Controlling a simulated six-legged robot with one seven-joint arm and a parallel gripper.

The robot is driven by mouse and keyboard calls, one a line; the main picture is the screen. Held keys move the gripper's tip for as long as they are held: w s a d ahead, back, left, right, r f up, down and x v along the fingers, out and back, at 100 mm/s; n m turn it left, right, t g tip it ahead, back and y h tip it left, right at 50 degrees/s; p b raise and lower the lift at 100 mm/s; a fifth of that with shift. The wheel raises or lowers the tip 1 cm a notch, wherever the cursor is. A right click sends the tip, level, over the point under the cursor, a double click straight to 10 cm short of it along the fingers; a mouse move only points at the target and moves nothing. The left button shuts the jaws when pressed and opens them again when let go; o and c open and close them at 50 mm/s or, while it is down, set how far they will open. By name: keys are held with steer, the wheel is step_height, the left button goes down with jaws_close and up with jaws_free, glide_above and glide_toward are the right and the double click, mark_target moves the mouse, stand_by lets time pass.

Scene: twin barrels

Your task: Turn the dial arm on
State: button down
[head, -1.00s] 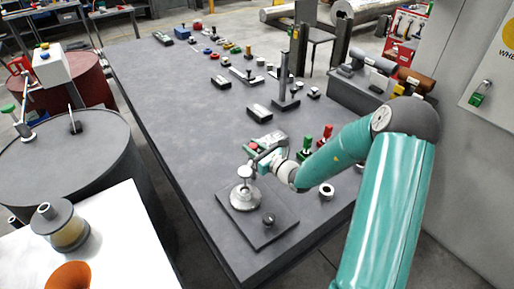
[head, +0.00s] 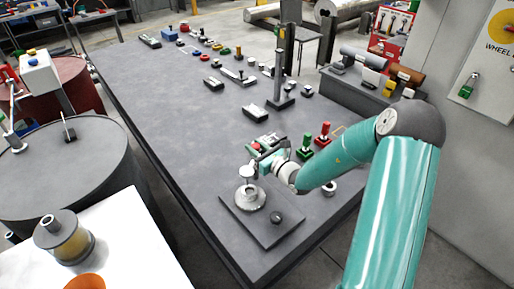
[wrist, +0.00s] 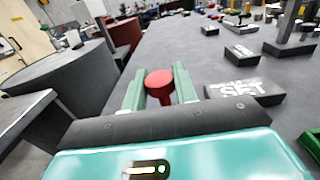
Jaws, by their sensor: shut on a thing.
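The dial (head: 250,197) is a pale round metal piece with a short post and light cap. It sits on a dark square plate (head: 236,215) at the table's near end. My gripper (head: 258,158) reaches in from the right, just above and behind the dial. In the wrist view, my gripper's green fingers (wrist: 159,88) are closed on the sides of a red knob (wrist: 160,80). A red spot (head: 256,146) shows by the fingertips in the head view. How the knob joins the dial arm is hidden by the gripper.
A dark box marked SET (wrist: 243,92) lies close to the right of the fingers in the wrist view. Green (head: 305,150) and red (head: 324,135) levers stand behind my wrist. The table's left middle is clear.

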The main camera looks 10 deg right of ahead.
stand_by(0.3)
steer(key=c, duration=1.1)
jaws_free()
steer(key=v, duration=1.3)
steer(key=shift+s+d, duration=0.15)
steer(key=shift+s, duration=0.2)
steer(key=shift+r, duration=0.1)
